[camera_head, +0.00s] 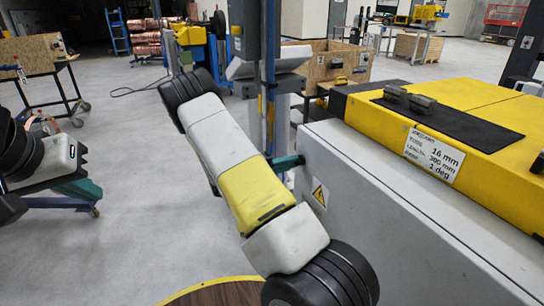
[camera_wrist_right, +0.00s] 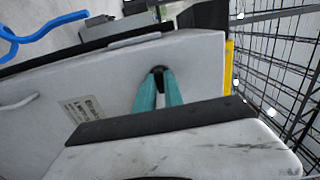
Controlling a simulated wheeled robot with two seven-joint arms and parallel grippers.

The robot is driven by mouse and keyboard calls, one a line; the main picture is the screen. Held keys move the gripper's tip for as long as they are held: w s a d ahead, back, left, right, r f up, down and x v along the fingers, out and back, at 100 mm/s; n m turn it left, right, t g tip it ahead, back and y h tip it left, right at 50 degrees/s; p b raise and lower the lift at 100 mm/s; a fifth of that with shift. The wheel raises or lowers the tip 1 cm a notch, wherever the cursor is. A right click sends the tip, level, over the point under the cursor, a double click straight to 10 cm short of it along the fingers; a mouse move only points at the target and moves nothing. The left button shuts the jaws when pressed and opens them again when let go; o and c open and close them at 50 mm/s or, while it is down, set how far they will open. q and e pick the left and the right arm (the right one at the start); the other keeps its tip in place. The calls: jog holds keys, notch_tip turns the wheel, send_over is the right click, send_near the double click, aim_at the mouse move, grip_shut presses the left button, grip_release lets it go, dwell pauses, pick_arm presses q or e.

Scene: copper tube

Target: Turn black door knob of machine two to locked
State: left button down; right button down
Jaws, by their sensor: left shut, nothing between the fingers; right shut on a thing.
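The machine is a grey cabinet (camera_head: 400,220) with a yellow top (camera_head: 470,105). The black knob (camera_wrist_right: 157,71) shows at the tips of my right gripper's teal fingers in the right wrist view, on the pale cabinet face (camera_wrist_right: 115,75). My right gripper (camera_wrist_right: 157,78) is shut on it; the fingers cover part of the knob, so its exact angle cannot be told. In the head view the right gripper (camera_head: 288,162) reaches the cabinet's near left end, and my arm hides the knob. My left gripper (camera_head: 82,190) is shut and empty at the far left, away from the machine.
A sign reading 16 mm (camera_head: 434,152) is on the machine's yellow side, and a warning label (camera_head: 319,193) on its grey face. A wooden crate (camera_head: 335,62) stands behind. A round brown top (camera_head: 215,294) is at the bottom. Floor between my arms is clear.

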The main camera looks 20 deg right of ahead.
jog(key=c, duration=1.4)
grip_release()
jog(key=shift+c, duration=0.2)
jog(key=a, duration=0.7)
jog(key=shift+s+a, duration=0.25)
jog(key=shift+a, duration=0.15)
